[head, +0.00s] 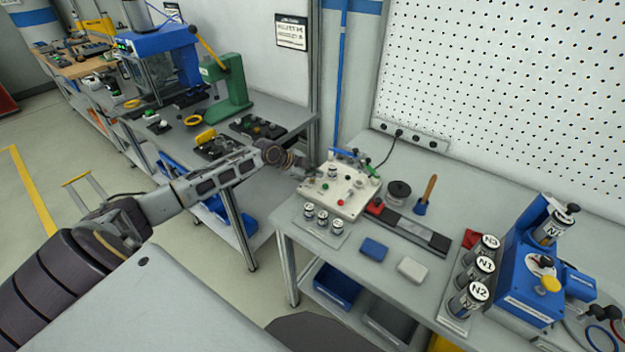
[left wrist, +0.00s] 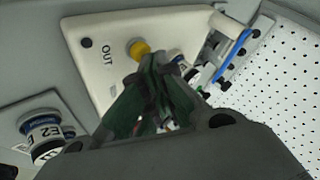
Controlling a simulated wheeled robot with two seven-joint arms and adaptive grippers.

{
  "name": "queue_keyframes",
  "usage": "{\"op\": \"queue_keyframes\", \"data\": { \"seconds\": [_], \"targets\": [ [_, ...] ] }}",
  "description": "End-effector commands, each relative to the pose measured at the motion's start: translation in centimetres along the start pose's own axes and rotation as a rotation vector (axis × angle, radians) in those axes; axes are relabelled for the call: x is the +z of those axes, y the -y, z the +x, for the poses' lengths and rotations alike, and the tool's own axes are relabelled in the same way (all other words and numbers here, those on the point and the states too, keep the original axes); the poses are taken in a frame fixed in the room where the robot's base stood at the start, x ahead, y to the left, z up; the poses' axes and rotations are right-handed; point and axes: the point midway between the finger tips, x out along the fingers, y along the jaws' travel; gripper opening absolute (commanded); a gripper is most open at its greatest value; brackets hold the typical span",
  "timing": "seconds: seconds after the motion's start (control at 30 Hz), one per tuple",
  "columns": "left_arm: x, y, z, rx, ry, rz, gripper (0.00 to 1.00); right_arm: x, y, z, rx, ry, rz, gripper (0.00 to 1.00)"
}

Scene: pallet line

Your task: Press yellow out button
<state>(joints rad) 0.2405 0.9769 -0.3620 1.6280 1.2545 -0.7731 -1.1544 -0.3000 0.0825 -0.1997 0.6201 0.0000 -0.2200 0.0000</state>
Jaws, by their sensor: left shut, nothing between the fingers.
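The yellow button (left wrist: 138,49) stands beside the word OUT on a white panel box (left wrist: 97,62) in the left wrist view. In the head view the white box (head: 350,203) sits at the left end of the near bench, and I cannot make out the yellow button, with my gripper over that side. My left gripper (head: 312,173) reaches over the box's left edge. In the left wrist view its shut, empty fingers (left wrist: 153,78) are close to the button, just below it in the picture. I cannot tell whether they touch it. My right gripper is not in view.
Small labelled canisters (head: 322,218) stand in a holder before the box; one marked E2 (left wrist: 42,132) shows in the wrist view. Red and green buttons and a blue-handled part (head: 345,153) are on the box. Blue (head: 373,250) and white blocks lie nearby. A pegboard (head: 510,80) rises behind.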

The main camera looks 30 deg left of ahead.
Motion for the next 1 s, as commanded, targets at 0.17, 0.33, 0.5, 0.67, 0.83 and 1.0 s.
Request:
{"op": "queue_keyframes", "data": {
  "seconds": [0.17,0.33,0.5,0.67,0.83,1.0],
  "targets": [
    [0.1,-0.11,0.13,0.0,0.0,0.0,0.0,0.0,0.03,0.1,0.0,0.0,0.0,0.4],
    [0.17,-0.18,0.22,0.001,0.0,0.0,0.0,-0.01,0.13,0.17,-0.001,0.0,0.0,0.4],
    [0.24,-0.26,0.31,0.001,0.0,0.0,0.0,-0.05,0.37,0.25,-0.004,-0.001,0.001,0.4],
    [0.31,-0.34,0.4,0.001,0.001,0.0,0.0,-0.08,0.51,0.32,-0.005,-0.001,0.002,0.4],
    [0.38,-0.42,0.49,0.002,0.001,0.0,0.0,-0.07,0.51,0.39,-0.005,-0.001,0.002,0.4],
    [0.42,-0.45,0.53,0.002,0.001,-0.001,0.0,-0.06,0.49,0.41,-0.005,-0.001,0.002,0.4]
  ]
}}
